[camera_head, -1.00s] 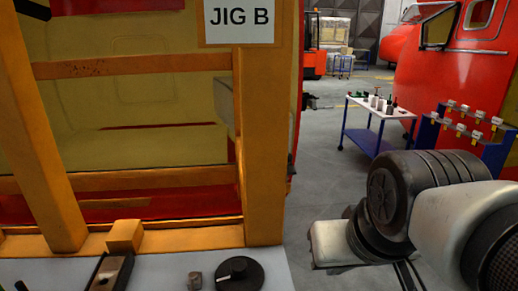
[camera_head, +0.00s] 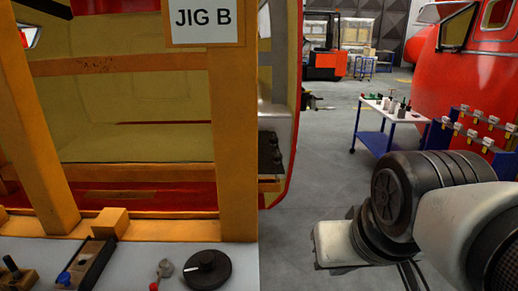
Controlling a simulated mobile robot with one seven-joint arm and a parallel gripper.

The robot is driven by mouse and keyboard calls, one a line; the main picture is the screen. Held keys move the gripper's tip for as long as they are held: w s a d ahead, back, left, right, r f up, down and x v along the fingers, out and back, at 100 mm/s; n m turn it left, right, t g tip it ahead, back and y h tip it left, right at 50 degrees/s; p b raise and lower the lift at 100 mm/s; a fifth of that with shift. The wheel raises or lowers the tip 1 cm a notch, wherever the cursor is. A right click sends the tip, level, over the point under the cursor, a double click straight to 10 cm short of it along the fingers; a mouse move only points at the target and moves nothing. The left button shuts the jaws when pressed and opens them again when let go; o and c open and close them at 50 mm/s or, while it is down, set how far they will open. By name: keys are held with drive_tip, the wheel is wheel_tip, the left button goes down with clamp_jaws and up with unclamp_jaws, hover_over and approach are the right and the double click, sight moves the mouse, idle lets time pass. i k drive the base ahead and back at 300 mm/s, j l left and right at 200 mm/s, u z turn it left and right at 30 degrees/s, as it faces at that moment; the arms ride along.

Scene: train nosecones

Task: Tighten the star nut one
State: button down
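No part that I can surely name as star nut one shows in the head view. A round black knob (camera_head: 207,268) with a white mark lies on the grey bench top in front of the orange jig frame (camera_head: 232,150). A small grey and red part (camera_head: 161,272) is just left of it. Dark stacked parts (camera_head: 270,152) show at the jig's right side, too small to identify. My arm reaches in from the right, over the floor and apart from the jig. My gripper's fingers cannot be made out.
A "JIG B" sign (camera_head: 203,20) hangs on the frame. The bench top (camera_head: 235,258) also carries a black holder (camera_head: 88,262) with a blue knob. A blue trolley (camera_head: 390,120) with bottles and a blue rack (camera_head: 475,130) stand right.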

sight(273, 141)
drive_tip(key=i+l+z, duration=0.25)
drive_tip(key=i+z, duration=0.2)
drive_tip(key=i, duration=0.25)
drive_tip(key=i+l+u, duration=0.1)
drive_tip(key=i, duration=0.35)
drive_tip(key=i+l+u, duration=0.1)
drive_tip(key=i, duration=0.35)
drive_tip(key=i+l+u, duration=0.15)
drive_tip(key=i+l, duration=0.15)
drive_tip(key=i, duration=0.15)
drive_tip(key=i+l+u, duration=0.25)
drive_tip(key=u, duration=0.15)
drive_tip(key=i+l+u, duration=0.35)
drive_tip(key=i, duration=0.05)
